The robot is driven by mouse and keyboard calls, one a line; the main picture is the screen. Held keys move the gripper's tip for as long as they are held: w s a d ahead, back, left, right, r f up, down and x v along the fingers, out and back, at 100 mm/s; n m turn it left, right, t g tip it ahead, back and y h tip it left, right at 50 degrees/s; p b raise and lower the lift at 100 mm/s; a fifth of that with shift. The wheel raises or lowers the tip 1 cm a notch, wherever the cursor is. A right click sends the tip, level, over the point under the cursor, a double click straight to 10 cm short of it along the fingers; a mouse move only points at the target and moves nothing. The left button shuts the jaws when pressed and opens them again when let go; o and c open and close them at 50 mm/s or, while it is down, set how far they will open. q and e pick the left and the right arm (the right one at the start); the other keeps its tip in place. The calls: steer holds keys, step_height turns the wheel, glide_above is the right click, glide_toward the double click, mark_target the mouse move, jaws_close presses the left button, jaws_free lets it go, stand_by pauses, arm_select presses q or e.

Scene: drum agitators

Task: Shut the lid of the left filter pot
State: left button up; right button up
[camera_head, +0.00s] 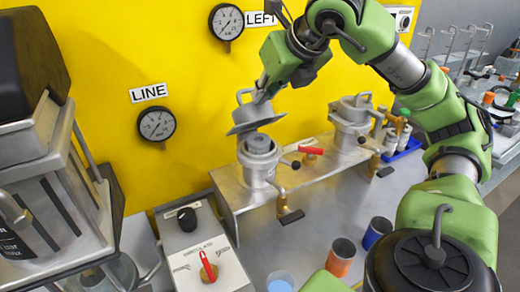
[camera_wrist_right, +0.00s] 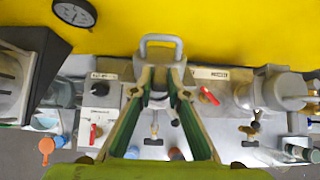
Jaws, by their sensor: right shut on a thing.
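The left filter pot (camera_head: 258,168) is a grey metal pot on a raised metal shelf. Its round lid (camera_head: 256,117) is tilted above the pot's mouth, with a gap between them. A loop handle (camera_head: 243,95) stands up from the lid; a grey loop also shows beyond my fingers in the right wrist view (camera_wrist_right: 160,42). My right gripper (camera_head: 262,94) is at the lid's upper side and shut on the lid; the exact contact is hard to see. In the wrist view my right gripper (camera_wrist_right: 160,90) covers most of the pot. My left gripper is not in view.
The right filter pot (camera_head: 352,128) stands beside it with its lid down. Red-handled valves (camera_head: 312,150) and levers stick out near the pots. An orange cup (camera_head: 341,257) and a blue cup (camera_head: 377,232) stand in front. Gauges (camera_head: 157,124) hang on the yellow wall.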

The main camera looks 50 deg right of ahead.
steer(key=shift+s+a+f+b, duration=0.25)
steer(key=shift+s+f+b, duration=0.45)
steer(key=shift+s+f, duration=0.3)
steer(key=shift+s+a+f+b, duration=0.1)
steer(key=shift+s+f+b, duration=0.1)
steer(key=shift+b, duration=0.15)
steer(key=s+f+b, duration=0.2)
steer(key=b, duration=0.1)
steer(key=shift+a+f, duration=0.3)
steer(key=shift+f, duration=0.1)
